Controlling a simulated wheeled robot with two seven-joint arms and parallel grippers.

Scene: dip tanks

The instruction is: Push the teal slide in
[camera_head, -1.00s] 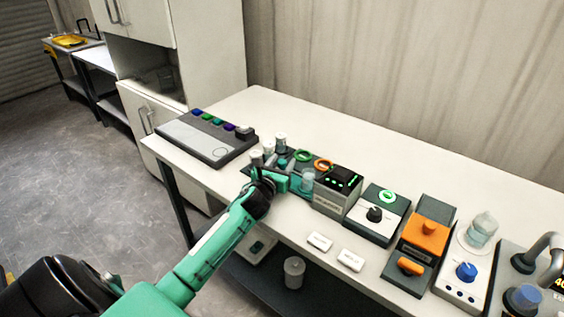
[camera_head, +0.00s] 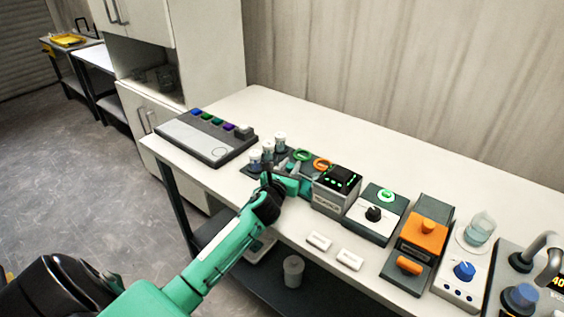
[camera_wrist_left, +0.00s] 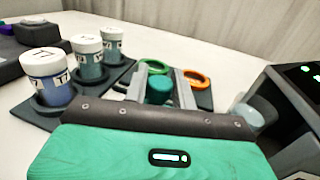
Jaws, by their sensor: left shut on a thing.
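The teal slide shows as a round teal knob (camera_wrist_left: 158,88) in the left wrist view, between my two grey fingers, near a green ring (camera_wrist_left: 153,65) and an orange ring (camera_wrist_left: 197,77). My left gripper (camera_wrist_left: 152,84) is shut on this knob. In the head view my left gripper (camera_head: 291,172) is over the dark base at the near side of the rings. There my gripper hides most of the slide, and how far in it sits cannot be told.
Capped vials (camera_wrist_left: 47,76) stand left of the gripper in a dark rack. A clear cup (camera_wrist_left: 246,114) and a grey box with green lights (camera_head: 336,188) are close on the right. Two white labels (camera_head: 319,241) lie at the table's front edge.

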